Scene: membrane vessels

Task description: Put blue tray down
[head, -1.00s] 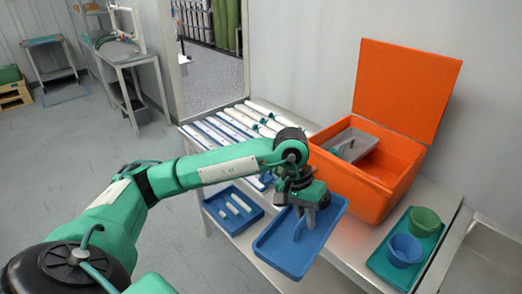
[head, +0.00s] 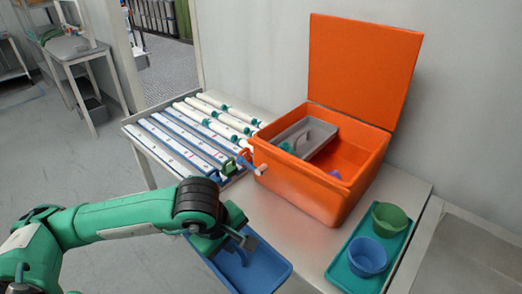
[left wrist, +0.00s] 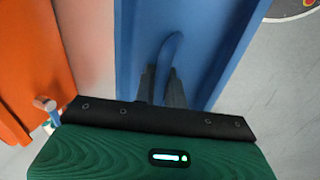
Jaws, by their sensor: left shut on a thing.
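The blue tray (head: 268,271) is at the bottom middle of the head view, by the front edge of the steel table (head: 300,232). My left gripper (head: 244,256) is above it and shut on its upright middle handle. The left wrist view shows the dark fingers (left wrist: 161,86) on both sides of the blue handle (left wrist: 172,48), with the tray floor (left wrist: 140,30) beyond. My arm hides the tray's left part. I cannot tell whether the tray touches anything below. My right gripper is not in view.
An open orange box (head: 318,186) holds a grey tray (head: 306,138). White tubes (head: 218,122) lie in rows at the table's left. A teal tray (head: 345,272) with a green cup (head: 389,218) and a blue cup (head: 367,256) is at right. Bare table lies before the box.

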